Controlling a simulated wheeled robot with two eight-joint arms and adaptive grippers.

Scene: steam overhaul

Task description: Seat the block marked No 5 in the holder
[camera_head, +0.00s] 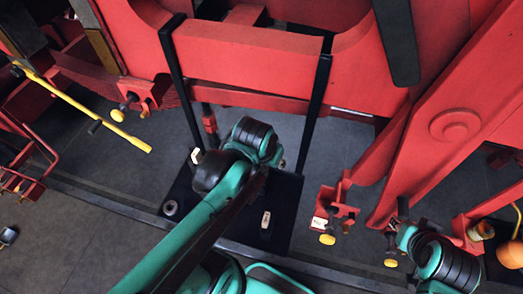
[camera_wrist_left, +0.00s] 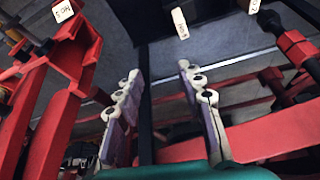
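My left arm comes in from the bottom of the head view, and its wrist hides the gripper there. In the left wrist view my left gripper (camera_wrist_left: 160,85) is open, with nothing between its two pale fingers. A small whitish block (camera_head: 265,220) lies on the dark plate; it also shows in the left wrist view (camera_wrist_left: 180,22). Another white marked piece (camera_head: 320,222) sits at a red bracket (camera_head: 340,212); it shows top left in the left wrist view (camera_wrist_left: 62,10), its mark resembling No 5. A third pale piece (camera_head: 196,156) is beside my wrist. I cannot tell which part is the holder.
The dark plate (camera_head: 283,235) hangs on black uprights (camera_head: 318,105) from the red machine frame (camera_head: 240,60). A ring (camera_head: 170,208) lies at its left corner. A yellow bar (camera_head: 115,128) is left. Slanted red beams (camera_head: 410,160) stand right, near a link of my right arm.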

